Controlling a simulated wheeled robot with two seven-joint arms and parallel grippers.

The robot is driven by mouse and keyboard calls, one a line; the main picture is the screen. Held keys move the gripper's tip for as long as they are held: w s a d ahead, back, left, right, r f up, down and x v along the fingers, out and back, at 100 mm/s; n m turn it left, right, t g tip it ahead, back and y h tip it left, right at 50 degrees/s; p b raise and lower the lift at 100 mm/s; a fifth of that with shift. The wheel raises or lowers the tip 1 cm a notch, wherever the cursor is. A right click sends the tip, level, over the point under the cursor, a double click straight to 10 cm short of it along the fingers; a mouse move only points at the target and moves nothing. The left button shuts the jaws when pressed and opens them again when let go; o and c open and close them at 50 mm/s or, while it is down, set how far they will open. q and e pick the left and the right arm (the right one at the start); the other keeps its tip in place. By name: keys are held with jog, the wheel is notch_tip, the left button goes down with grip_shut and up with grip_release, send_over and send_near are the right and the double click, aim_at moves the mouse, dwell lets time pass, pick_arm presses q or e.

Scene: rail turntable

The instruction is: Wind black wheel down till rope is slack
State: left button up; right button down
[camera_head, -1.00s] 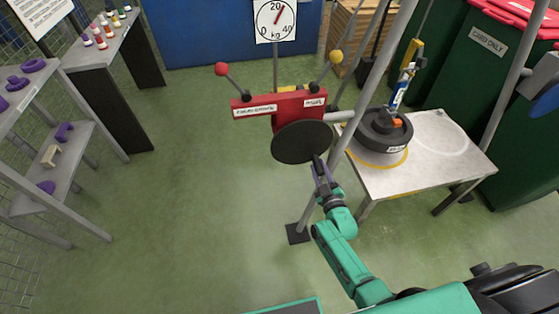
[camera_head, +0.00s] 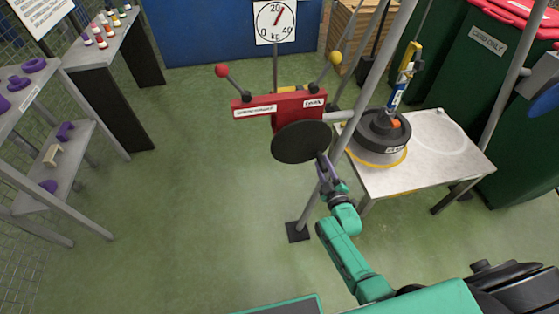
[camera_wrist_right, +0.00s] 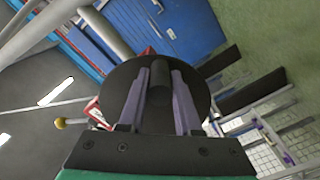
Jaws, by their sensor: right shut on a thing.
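The black wheel (camera_head: 301,142) is a flat round disc on the front of a red winch box (camera_head: 283,108), between a slanted grey post and open floor. My right gripper (camera_head: 322,163) is at the wheel's lower right edge. In the right wrist view the purple fingers (camera_wrist_right: 160,95) are shut on the wheel's dark handle, with the disc (camera_wrist_right: 122,85) behind. A dark round weight (camera_head: 377,135) stands on a grey table inside a yellow ring. A yellow and blue hanging piece (camera_head: 404,76) is above it. I cannot make out whether the rope is slack. My left gripper is out of view.
A dial marked in kg (camera_head: 275,22) has its red needle just right of 20. The grey table (camera_head: 450,160) and slanted post (camera_head: 350,130) are close to my right arm. Shelves (camera_head: 60,175) stand at left. The green floor between is clear.

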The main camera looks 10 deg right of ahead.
jog(key=shift+w+d+r+n+p, duration=0.1)
jog(key=shift+d+r+n+p, duration=0.25)
jog(key=shift+r+n, duration=0.25)
jog(key=shift+w+d+r+n+p, duration=0.1)
jog(key=shift+d+r+n+p, duration=0.15)
jog(key=shift+r+n, duration=0.3)
jog(key=shift+d+r+n+p, duration=0.2)
jog(key=shift+r+n+p, duration=0.15)
jog(key=shift+n, duration=0.3)
jog(key=shift+d+r+n+p, duration=0.25)
jog(key=shift+r+n, duration=0.15)
jog(key=shift+n, duration=0.2)
jog(key=shift+c, duration=2)
grip_release()
jog(key=shift+s+f, duration=0.1)
jog(key=shift+a+f, duration=0.1)
jog(key=shift+s, duration=0.1)
